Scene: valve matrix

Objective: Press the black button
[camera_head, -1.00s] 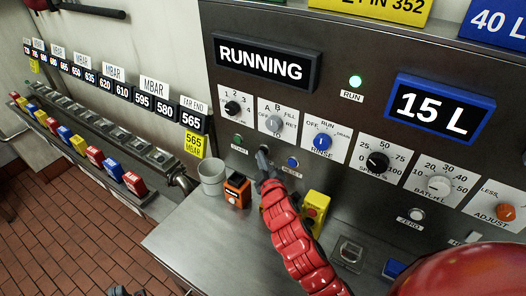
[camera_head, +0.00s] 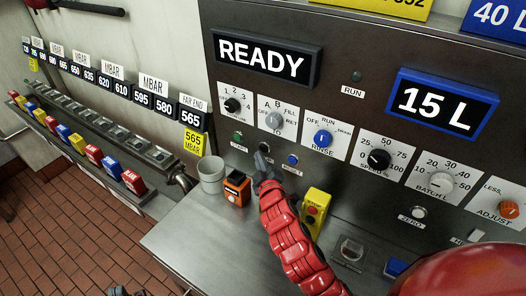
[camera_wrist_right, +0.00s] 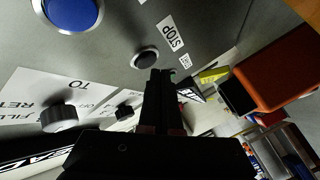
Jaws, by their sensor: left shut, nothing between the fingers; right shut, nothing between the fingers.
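The black button (camera_head: 264,147) sits on the steel panel between the green START button (camera_head: 238,135) and the blue RESET button (camera_head: 292,159). In the right wrist view the black button (camera_wrist_right: 146,57) shows beside a STOP label. My right gripper (camera_head: 260,158) is shut and empty, its tips just in front of the black button. In the right wrist view its fingers (camera_wrist_right: 166,76) end close beside the button; a small gap seems to show. My left gripper (camera_head: 118,290) is only partly visible at the bottom edge, shut and empty.
The display (camera_head: 262,58) reads READY and the RUN lamp (camera_head: 356,76) is dark. Knobs line the panel above the buttons. A grey cup (camera_head: 211,174), an orange box (camera_head: 237,188) and a yellow box with a red button (camera_head: 315,210) stand close below on the steel counter (camera_head: 200,240).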

